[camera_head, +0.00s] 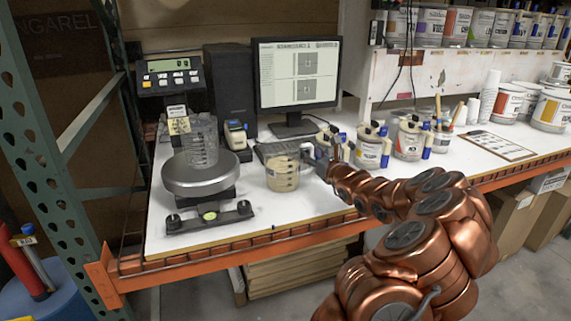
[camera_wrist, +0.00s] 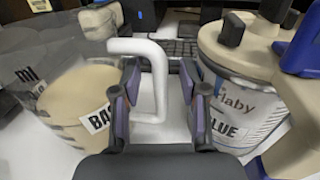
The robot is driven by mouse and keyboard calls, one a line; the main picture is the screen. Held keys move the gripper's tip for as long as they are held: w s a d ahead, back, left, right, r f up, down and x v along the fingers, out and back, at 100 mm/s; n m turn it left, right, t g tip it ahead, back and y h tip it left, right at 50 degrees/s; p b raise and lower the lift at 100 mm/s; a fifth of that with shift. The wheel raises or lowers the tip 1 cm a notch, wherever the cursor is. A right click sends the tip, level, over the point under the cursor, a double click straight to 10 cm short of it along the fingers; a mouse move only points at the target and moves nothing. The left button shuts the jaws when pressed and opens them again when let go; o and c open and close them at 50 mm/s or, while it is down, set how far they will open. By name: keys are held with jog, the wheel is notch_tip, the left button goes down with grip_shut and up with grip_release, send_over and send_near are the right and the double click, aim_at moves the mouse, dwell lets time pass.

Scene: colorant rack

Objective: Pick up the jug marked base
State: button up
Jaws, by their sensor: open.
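The jug marked base (camera_head: 283,175) is a clear measuring jug with cream liquid, upright on the white table right of the scale. In the wrist view the jug (camera_wrist: 75,105) fills the left side, its "BA" label partly hidden by a finger. Its white handle (camera_wrist: 160,82) stands between my two fingers. My gripper (camera_wrist: 160,95) is open, one finger on each side of the handle's upright part, with gaps showing. In the head view my gripper (camera_head: 318,158) is at the jug's right side.
A can marked "BLUE" (camera_wrist: 240,105) stands close beside my right finger. An empty clear jug (camera_head: 201,143) stands on the scale (camera_head: 200,176). A keyboard (camera_head: 275,150) and monitor (camera_head: 297,75) are behind. More cans (camera_head: 372,150) stand to the right.

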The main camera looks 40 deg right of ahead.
jog(key=shift+w, duration=0.1)
grip_shut()
dwell(0.3)
dwell(0.4)
